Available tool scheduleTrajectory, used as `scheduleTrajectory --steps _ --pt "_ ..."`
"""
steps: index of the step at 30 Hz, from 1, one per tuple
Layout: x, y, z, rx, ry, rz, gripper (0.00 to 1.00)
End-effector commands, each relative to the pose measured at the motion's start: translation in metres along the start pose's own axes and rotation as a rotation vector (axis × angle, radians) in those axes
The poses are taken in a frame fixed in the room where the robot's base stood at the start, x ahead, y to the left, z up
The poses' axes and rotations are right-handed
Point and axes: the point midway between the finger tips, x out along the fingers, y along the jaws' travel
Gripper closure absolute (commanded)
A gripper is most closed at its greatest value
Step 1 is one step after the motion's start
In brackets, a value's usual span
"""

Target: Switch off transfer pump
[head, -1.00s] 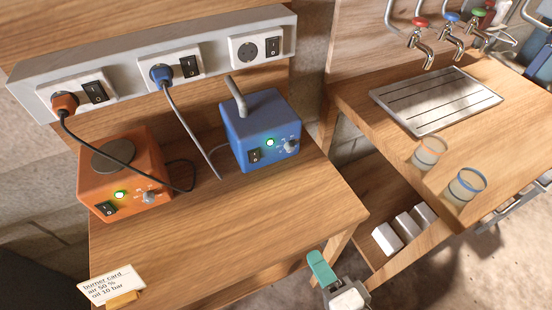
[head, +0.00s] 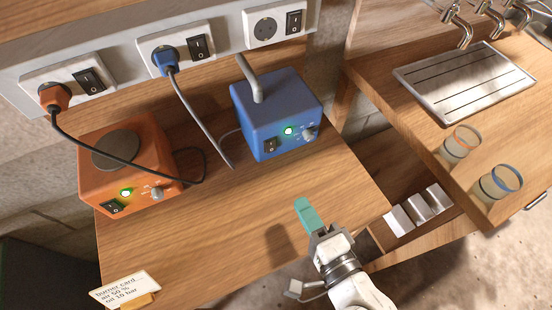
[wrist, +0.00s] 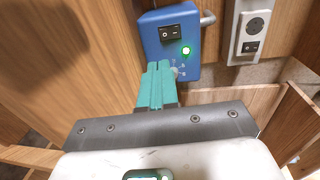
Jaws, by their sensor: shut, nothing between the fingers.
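The transfer pump appears to be the blue box (head: 277,112) with a grey pipe on top, standing on the wooden bench. Its green lamp (head: 288,131) is lit. A black rocker switch (head: 270,145) sits left of the lamp and a grey knob (head: 310,134) right of it. The wrist view shows the blue box (wrist: 152,42) ahead with its rocker switch (wrist: 171,33) and lit lamp. My gripper (head: 305,212) is shut and empty, its teal fingers in front of and below the blue box, apart from the switch. In the wrist view the fingertips (wrist: 158,68) overlap the box's lower face.
An orange burner box (head: 130,165) with a lit green lamp stands left. A socket strip (head: 110,60) with orange and blue plugs (head: 164,56) runs behind; cables cross the bench. A card (head: 125,288) stands front left. Glasses (head: 460,145) are right. Mid-bench is clear.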

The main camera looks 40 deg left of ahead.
Motion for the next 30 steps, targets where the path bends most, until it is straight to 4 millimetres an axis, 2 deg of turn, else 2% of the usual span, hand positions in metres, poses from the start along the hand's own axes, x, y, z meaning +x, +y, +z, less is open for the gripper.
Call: scheduleTrajectory --steps 18,24,30 --pt "0.110 -0.002 0.001 -0.002 -0.002 0.000 1.00" --pt "0.129 -0.001 0.000 -0.002 -0.001 0.000 1.00" --pt "0.134 -0.001 0.000 -0.002 0.001 0.000 1.00"
